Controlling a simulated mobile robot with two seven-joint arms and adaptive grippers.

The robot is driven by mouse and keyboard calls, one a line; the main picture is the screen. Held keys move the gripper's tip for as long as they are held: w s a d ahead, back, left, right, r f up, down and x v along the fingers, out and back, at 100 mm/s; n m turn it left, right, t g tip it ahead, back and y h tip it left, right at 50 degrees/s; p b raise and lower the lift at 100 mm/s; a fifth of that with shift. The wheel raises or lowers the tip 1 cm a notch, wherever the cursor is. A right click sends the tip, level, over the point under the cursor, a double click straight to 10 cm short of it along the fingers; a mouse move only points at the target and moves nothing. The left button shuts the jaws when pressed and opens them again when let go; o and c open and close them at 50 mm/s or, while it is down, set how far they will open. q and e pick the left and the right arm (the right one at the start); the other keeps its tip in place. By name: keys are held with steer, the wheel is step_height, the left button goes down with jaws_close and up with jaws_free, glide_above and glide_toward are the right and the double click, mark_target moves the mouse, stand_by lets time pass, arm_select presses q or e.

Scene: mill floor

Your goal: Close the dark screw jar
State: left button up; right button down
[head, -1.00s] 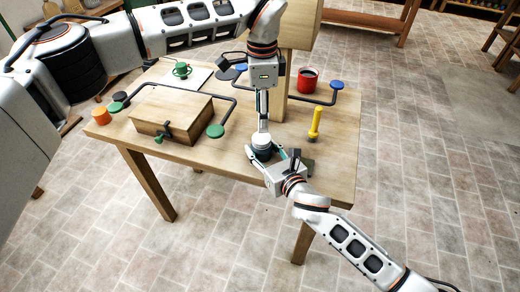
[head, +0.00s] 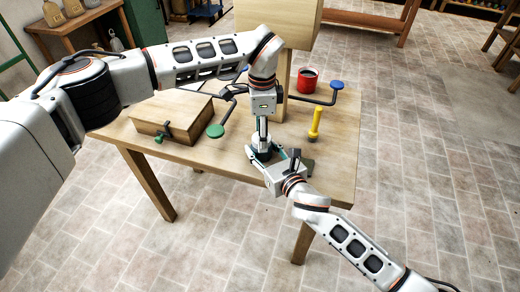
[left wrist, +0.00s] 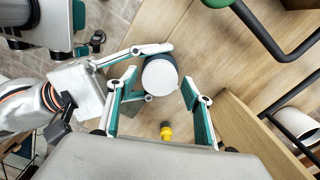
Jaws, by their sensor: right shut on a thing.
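The dark screw jar (head: 263,154) stands near the front edge of the wooden table, mostly hidden by my grippers in the head view. In the left wrist view the jar (left wrist: 161,76) shows a pale round top with a dark side below it. I cannot tell whether the pale top is a seated lid. My right gripper (head: 270,158) is shut on the jar from the side. My left gripper (head: 262,142) points down over the jar. In the left wrist view the left gripper (left wrist: 158,100) has its fingers spread, one to each side of the jar, with a gap.
A wooden box (head: 172,117) with a green-ended latch is on the table's left. A yellow peg (head: 315,124) stands to the right. A red mug (head: 307,79) and a bent dark bar with a blue knob (head: 336,85) are behind. A wooden post rises at the back.

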arm_select(q)
steer(key=c, duration=0.9)
steer(key=m, duration=0.4)
steer(key=shift+m, duration=0.4)
steer(key=m, duration=0.3)
steer(key=shift+m, duration=0.4)
steer(key=m, duration=1.2)
steer(key=shift+m, duration=0.3)
steer(key=m, duration=1)
steer(key=shift+f+m, duration=0.1)
steer(key=shift+m, duration=0.3)
steer(key=m, duration=0.5)
steer(key=shift+s, duration=0.1)
steer(key=m, duration=0.5)
steer(key=shift+m, duration=0.3)
steer(key=o, duration=1.2)
